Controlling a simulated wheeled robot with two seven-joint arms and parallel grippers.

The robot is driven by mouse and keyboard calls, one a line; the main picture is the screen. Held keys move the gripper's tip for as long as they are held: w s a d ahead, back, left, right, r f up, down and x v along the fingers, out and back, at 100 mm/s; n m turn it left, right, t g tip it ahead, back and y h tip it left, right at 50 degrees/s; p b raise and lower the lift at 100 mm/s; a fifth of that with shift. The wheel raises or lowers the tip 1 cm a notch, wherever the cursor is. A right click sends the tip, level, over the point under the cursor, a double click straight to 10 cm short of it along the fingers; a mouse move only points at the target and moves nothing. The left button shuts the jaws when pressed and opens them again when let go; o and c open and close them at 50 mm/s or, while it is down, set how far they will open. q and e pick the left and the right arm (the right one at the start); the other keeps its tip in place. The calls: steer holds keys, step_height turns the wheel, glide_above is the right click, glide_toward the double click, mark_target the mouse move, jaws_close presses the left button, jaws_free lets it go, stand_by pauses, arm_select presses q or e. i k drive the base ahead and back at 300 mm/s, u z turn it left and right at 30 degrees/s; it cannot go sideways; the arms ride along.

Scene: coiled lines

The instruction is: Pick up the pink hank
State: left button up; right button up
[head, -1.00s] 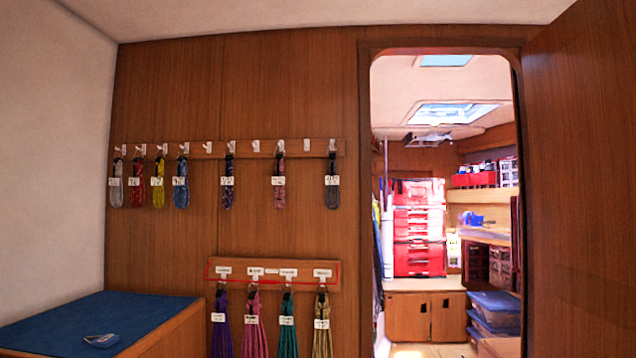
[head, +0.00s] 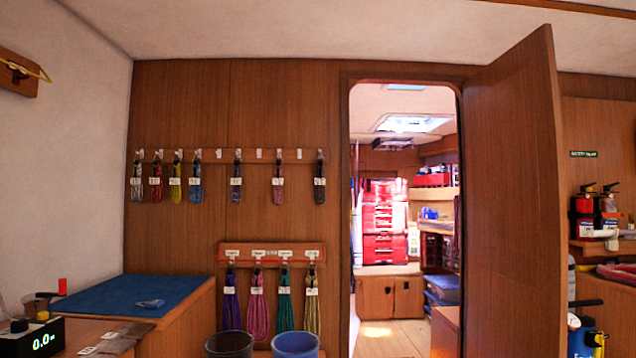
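A pink hank (head: 258,304) with a white tag hangs from the lower hook rail (head: 272,256) on the wood wall. A purple hank (head: 230,305) hangs to its left. A teal hank (head: 285,303) and a yellow-green hank (head: 312,303) hang to its right. A smaller pinkish hank (head: 278,187) with a tag hangs on the upper rail. Neither of my grippers is in view.
Two buckets, one dark (head: 229,344) and one blue (head: 295,344), stand below the lower rail. A counter with a blue top (head: 125,295) is at left, near a scale (head: 35,338). An open door (head: 512,200) stands right of the doorway.

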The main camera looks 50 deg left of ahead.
mark_target(278, 182)
steer(key=u, duration=0.35)
steer(key=i, duration=1.3)
steer(key=u, duration=1.05)
steer(key=i, duration=1.3)
steer(key=u, duration=1.35)
